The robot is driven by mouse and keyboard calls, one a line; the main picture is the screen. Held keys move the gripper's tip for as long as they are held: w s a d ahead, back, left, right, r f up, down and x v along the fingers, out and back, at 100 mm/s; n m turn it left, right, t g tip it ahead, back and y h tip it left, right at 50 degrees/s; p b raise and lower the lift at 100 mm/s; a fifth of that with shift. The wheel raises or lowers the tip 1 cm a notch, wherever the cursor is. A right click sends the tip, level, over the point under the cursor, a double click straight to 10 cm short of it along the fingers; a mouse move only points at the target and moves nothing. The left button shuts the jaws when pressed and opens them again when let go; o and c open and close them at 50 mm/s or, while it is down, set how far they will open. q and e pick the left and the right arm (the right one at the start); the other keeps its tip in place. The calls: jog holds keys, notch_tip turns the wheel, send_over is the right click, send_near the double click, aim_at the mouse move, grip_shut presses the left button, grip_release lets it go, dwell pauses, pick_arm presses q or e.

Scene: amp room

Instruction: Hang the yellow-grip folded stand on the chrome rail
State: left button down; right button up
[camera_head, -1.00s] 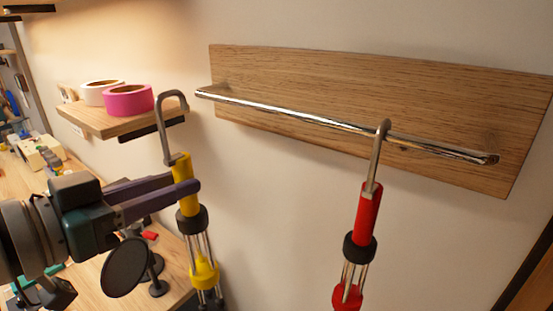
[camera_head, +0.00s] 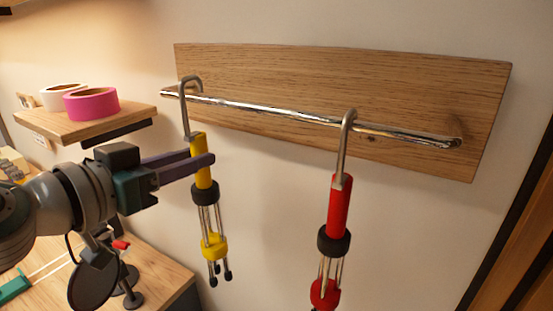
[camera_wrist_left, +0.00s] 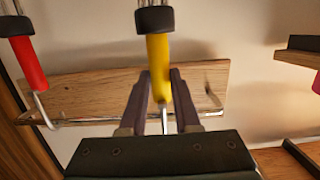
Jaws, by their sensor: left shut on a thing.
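My left gripper (camera_head: 207,161) is shut on the yellow grip of the folded stand (camera_head: 202,172). The stand hangs upright, with its hook at the top and its folded legs below. In the head view its hook overlaps the left end of the chrome rail (camera_head: 270,112); I cannot tell whether it rests on the rail. In the left wrist view the yellow grip (camera_wrist_left: 159,66) is between the two fingers (camera_wrist_left: 160,86), and the rail (camera_wrist_left: 90,121) runs behind. My right gripper is not in view.
A red-grip folded stand (camera_head: 338,207) hangs on the rail to the right. The rail is fixed to a wooden board (camera_head: 350,85) on the wall. A small shelf (camera_head: 105,122) with a pink tape roll (camera_head: 92,103) and a white one (camera_head: 62,95) is at left. Rail between the stands is clear.

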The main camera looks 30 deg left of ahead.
pick_arm(q)
jog(key=shift+w+d+b, duration=0.1)
jog(key=shift+w+b, duration=0.5)
jog(key=shift+w, duration=0.75)
jog(key=shift+s+f+b, duration=0.1)
jog(key=shift+f+b, duration=0.45)
jog(key=shift+f, duration=0.65)
jog(key=c, duration=0.5)
grip_release()
jog(key=shift+c, duration=0.2)
jog(key=shift+f, duration=0.1)
